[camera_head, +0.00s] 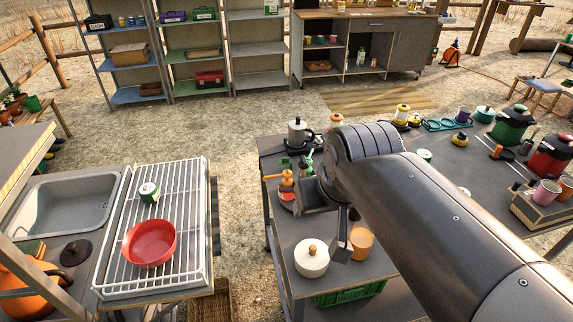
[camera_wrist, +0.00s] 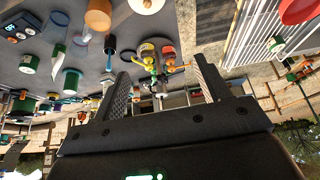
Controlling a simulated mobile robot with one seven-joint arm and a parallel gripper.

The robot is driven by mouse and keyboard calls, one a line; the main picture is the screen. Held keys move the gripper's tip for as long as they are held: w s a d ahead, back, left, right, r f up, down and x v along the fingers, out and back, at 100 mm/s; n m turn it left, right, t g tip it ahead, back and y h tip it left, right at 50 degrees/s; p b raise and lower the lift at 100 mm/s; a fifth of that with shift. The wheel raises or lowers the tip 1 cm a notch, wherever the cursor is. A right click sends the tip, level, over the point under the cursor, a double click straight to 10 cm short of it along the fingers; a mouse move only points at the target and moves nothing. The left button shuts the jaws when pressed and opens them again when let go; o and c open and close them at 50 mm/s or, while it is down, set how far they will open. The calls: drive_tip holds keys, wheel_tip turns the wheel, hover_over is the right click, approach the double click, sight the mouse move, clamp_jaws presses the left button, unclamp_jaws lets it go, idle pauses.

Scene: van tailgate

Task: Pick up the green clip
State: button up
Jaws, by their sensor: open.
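The green clip (camera_head: 309,161) stands near the left edge of the dark table in the head view, partly hidden by my arm. An orange clip (camera_head: 286,178) is just left of it, over a reddish base. In the upside-down wrist view, the green clip (camera_wrist: 147,59) and the orange clip (camera_wrist: 169,67) show small, side by side between my fingers and beyond their tips. My gripper (camera_wrist: 160,68) is open, with nothing visible between its fingers. A gap to the clips seems to remain, but its size is hard to tell.
A lidded cream pot (camera_head: 311,258) and an orange cup (camera_head: 361,243) stand on the near part of the table. A metal kettle (camera_head: 298,133) is behind the clips. A white wire rack (camera_head: 190,235) holds a red bowl (camera_head: 150,243) at left, across a floor gap.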

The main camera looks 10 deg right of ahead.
drive_tip(key=w+d+r+g, duration=0.1)
drive_tip(key=w+r+g, duration=0.15)
drive_tip(key=w, duration=2.35)
drive_tip(key=w+d+f+g, duration=0.1)
drive_tip(key=w+f, duration=0.3)
drive_tip(key=w, duration=0.2)
drive_tip(key=w+f+g, duration=0.1)
drive_tip(key=w+f, duration=0.3)
drive_tip(key=w, duration=0.3)
drive_tip(key=shift+g, duration=0.45)
drive_tip(key=w+f, duration=0.2)
drive_tip(key=f, duration=0.3)
drive_tip(key=w+f, duration=0.2)
drive_tip(key=f, duration=0.3)
drive_tip(key=w+d+f, duration=0.1)
drive_tip(key=w+f, duration=0.2)
drive_tip(key=f, duration=0.2)
drive_tip(key=shift+d+f, duration=0.1)
drive_tip(key=shift+f, duration=0.2)
wheel_tip(320, 180, down, 5)
drive_tip(key=shift+s+f, duration=0.1)
drive_tip(key=c, duration=1.1)
